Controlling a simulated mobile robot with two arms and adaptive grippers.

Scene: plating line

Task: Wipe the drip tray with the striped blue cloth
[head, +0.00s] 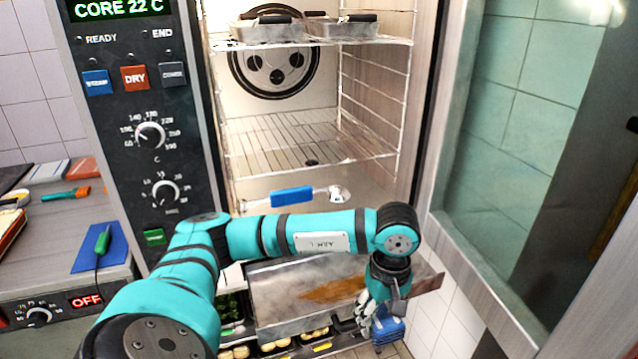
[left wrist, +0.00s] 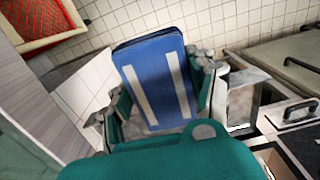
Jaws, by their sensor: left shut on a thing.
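The drip tray (head: 275,285) is a shallow metal tray below the oven opening in the head view. A brown-orange smear (head: 335,290) lies on its right half. My left gripper (head: 378,318) is shut on the striped blue cloth (head: 390,328), at the tray's right front edge and partly hiding it. In the left wrist view the folded cloth (left wrist: 155,85) is blue with two pale stripes, between the fingers. I cannot tell whether the cloth touches the tray. My right gripper is not in view.
The oven stands open, its glass door (head: 530,150) swung to the right. Pans (head: 268,30) sit on the upper rack. A blue-handled tool (head: 292,196) lies on the oven floor. Food containers (head: 275,345) stand below the tray. A counter (head: 45,225) is at left.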

